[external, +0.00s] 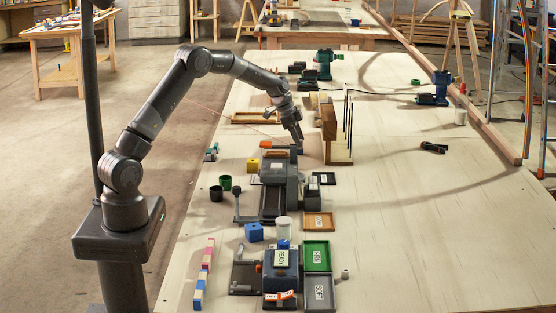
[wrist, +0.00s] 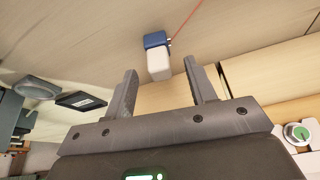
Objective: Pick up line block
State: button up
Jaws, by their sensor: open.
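A small block, blue at one end and white at the other, with a thin red line running from it, is the likely line block (wrist: 157,58). It lies on the pale wooden surface in the wrist view, just ahead of and between my fingertips. My gripper (wrist: 162,82) is open with nothing held between its fingers. In the external view my gripper (external: 297,140) points down at the far end of a grey machine, and a bit of blue (external: 300,151) shows just below it. I cannot tell the exact gap between fingers and block.
The grey vise-like machine (external: 274,187) stands close in front of my gripper. An upright wooden rack (external: 331,130) stands close on the right. In the wrist view a dark tray (wrist: 81,101) lies at left and a green knob (wrist: 299,133) at right. The table's right side is mostly clear.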

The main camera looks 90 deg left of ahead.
jog(key=x, duration=0.3)
jog(key=shift+w+f, duration=0.1)
jog(key=shift+f, duration=0.15)
jog(key=shift+c, duration=0.5)
jog(key=c, duration=1)
jog(key=shift+r, duration=0.15)
